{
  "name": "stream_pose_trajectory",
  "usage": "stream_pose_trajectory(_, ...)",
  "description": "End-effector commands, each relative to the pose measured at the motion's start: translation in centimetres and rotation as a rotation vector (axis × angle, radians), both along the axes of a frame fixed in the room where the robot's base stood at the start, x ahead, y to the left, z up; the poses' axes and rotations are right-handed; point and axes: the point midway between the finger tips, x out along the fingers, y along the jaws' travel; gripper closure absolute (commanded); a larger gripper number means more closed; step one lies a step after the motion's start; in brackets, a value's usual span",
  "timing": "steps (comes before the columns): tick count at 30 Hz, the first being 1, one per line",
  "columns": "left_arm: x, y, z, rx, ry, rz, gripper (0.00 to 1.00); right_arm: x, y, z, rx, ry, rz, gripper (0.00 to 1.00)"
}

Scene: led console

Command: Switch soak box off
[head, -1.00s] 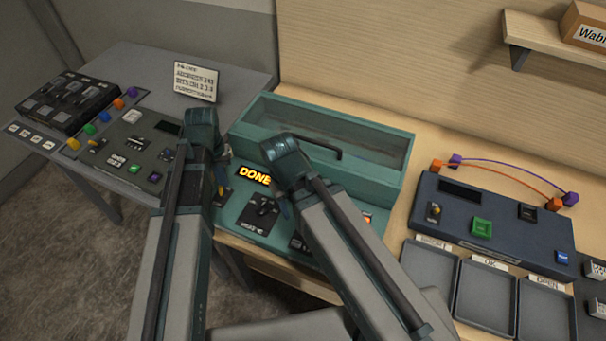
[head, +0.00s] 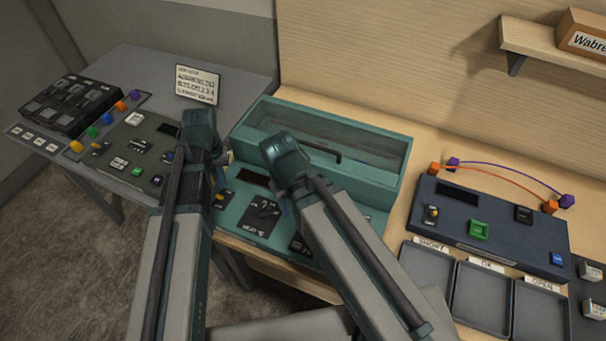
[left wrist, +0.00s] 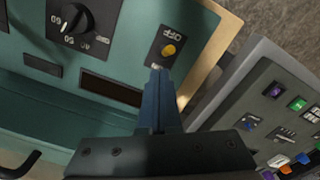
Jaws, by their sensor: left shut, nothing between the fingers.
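The teal soak box (head: 340,204) stands on the wooden bench, its clear-windowed lid (head: 325,140) down. Its display (head: 256,177) is dark; it also shows dark in the left wrist view (left wrist: 110,90). The yellow-tipped switch (left wrist: 168,50) sits on a black plate, beside an OFF label. My left gripper (left wrist: 158,72) is shut and empty, its tips just beside the switch plate; contact with the switch cannot be told. My right gripper (head: 284,203) hangs over the box's front panel near the black dial (head: 262,213); its fingers are mostly hidden.
A grey console (head: 130,150) with coloured buttons and a black unit stands at the left. A dark blue console (head: 490,222) with orange and purple leads is at the right, behind several trays (head: 482,296). A shelf (head: 535,45) holds a cardboard box (head: 585,38).

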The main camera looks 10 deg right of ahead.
Motion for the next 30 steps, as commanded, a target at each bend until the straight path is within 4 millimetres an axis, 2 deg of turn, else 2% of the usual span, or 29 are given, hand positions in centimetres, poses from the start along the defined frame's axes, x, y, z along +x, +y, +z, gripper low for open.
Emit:
stream_pose_trajectory(1,0.1,0.0,0.8,0.000,0.000,0.000,1.00,0.0,0.0,0.8,0.000,0.000,0.000,0.50)
stream_pose_trajectory(18,0.5,-0.3,5.0,0.000,0.000,0.000,1.00,0.0,0.0,5.0,0.001,0.000,-0.006,0.50)
stream_pose_trajectory(28,0.4,-0.4,4.9,0.000,0.000,-0.001,1.00,0.0,0.0,4.9,0.001,0.000,-0.007,0.50)
stream_pose_trajectory(30,-0.5,-1.0,4.2,0.005,0.003,-0.018,1.00,0.0,0.0,4.2,0.001,0.000,-0.007,0.50)
